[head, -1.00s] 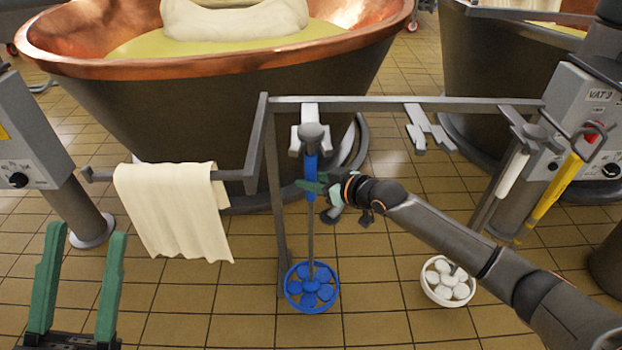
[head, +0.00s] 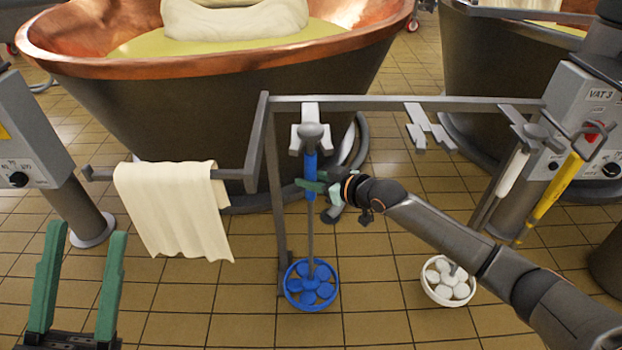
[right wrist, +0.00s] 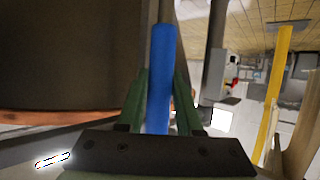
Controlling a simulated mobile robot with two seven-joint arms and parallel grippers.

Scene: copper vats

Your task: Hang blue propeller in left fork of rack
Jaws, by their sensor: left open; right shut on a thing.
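The blue propeller (head: 311,286) hangs upright, its blue disc low near the floor and its grey shaft rising to a blue grip with a grey knob on top. The knob is at the left fork (head: 310,112) of the rack (head: 370,104); it appears to rest in the fork, though exact seating is hard to tell. My right gripper (head: 312,187) is shut on the blue grip, which also shows between the green fingers in the right wrist view (right wrist: 160,80). My left gripper (head: 78,285) is open and empty at the lower left.
The middle fork (head: 428,130) is empty. A white propeller (head: 448,281) and a yellow-handled tool (head: 552,198) hang at the right. A cream cloth (head: 175,210) hangs on the left rail. A copper vat (head: 220,110) stands behind the rack. Tiled floor in front is clear.

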